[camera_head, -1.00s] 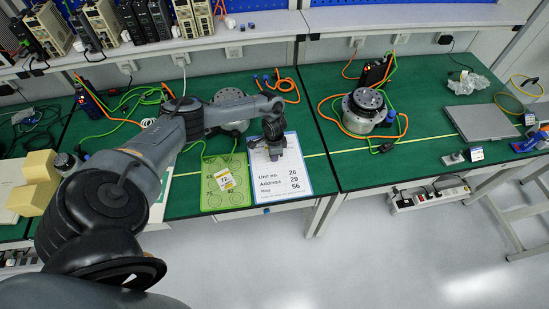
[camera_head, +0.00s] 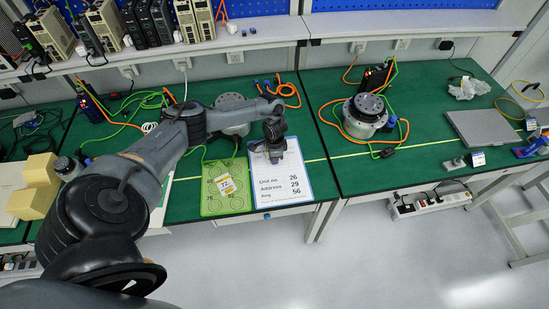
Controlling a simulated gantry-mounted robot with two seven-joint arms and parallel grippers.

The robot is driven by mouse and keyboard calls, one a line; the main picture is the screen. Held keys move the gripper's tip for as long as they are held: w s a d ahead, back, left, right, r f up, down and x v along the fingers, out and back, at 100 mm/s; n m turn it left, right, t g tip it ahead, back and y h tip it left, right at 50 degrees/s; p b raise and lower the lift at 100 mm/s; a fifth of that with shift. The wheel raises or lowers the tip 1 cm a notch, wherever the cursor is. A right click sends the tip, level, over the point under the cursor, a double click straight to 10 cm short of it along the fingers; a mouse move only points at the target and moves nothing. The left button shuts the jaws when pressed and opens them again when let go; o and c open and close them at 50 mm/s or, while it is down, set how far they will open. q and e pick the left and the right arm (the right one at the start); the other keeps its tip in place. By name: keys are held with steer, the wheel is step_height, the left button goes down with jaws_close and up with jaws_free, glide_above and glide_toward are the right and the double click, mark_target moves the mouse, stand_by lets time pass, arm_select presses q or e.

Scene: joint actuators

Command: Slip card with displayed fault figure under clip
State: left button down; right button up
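A green mat (camera_head: 211,207) with printed circles and numbers lies left of the clipboard. A small white and yellow card (camera_head: 227,185), apparently reading 72, lies on the mat. My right gripper is not in view.
A round metal actuator (camera_head: 236,105) stands behind my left arm, and another (camera_head: 364,115) with orange and green cables stands on the right table. Yellow foam blocks (camera_head: 40,170) sit at the left. A closed grey laptop (camera_head: 482,129) lies at the far right.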

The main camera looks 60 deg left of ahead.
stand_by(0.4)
arm_select(q)
steer(key=shift+p, duration=0.3)
steer(key=c, duration=1.3)
jaws_free()
steer(key=shift+o, duration=0.2)
steer(key=shift+r, duration=0.2)
step_height(320, 180, up, 3)
steer(key=p, duration=0.3)
steer(key=shift+p, duration=0.3)
step_height(320, 180, up, 4)
steer(key=p, duration=0.4)
steer(key=shift+f, duration=0.15)
